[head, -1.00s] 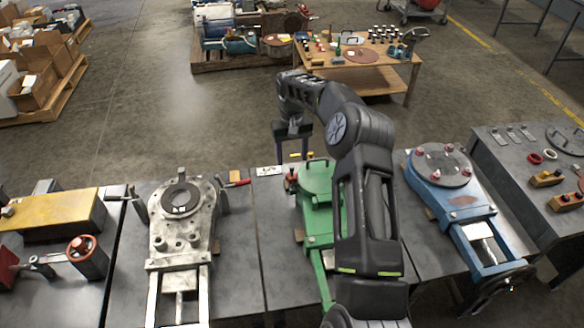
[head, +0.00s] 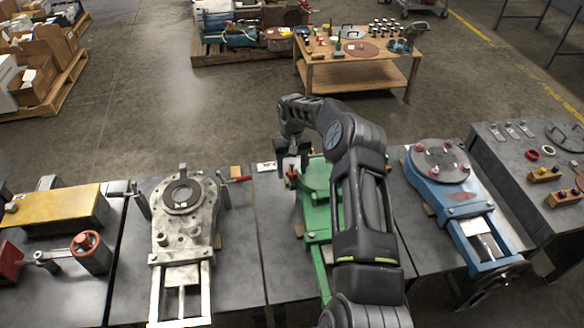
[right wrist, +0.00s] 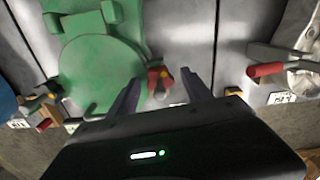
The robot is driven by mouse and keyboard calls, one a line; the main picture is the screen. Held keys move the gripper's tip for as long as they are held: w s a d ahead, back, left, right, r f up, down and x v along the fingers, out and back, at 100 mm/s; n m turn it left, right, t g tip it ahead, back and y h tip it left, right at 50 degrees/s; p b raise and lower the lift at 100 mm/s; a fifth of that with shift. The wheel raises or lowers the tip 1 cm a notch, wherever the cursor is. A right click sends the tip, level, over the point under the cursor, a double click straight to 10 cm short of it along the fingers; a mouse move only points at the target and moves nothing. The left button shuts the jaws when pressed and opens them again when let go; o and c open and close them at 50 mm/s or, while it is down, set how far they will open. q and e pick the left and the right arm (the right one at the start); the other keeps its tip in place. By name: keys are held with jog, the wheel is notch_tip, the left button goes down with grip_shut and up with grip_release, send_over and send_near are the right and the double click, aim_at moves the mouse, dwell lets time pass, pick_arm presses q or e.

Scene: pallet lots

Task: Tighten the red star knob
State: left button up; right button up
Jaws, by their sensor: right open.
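The green fixture (head: 317,178), with a round top plate, lies on the middle table below my right arm. My right gripper (head: 294,164) is open and points down over that edge. In the right wrist view its two fingers (right wrist: 162,82) stand on either side of the knob, with gaps between. Contact is not visible. My left gripper is out of view.
A grey-white fixture (head: 181,225) with a red-handled lever (head: 238,180) stands to the left. A blue fixture (head: 455,205) stands to the right. A yellow block (head: 60,212) and a red handwheel (head: 86,243) are at far left.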

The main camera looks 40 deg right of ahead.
jog(key=shift+c, duration=0.5)
grip_shut()
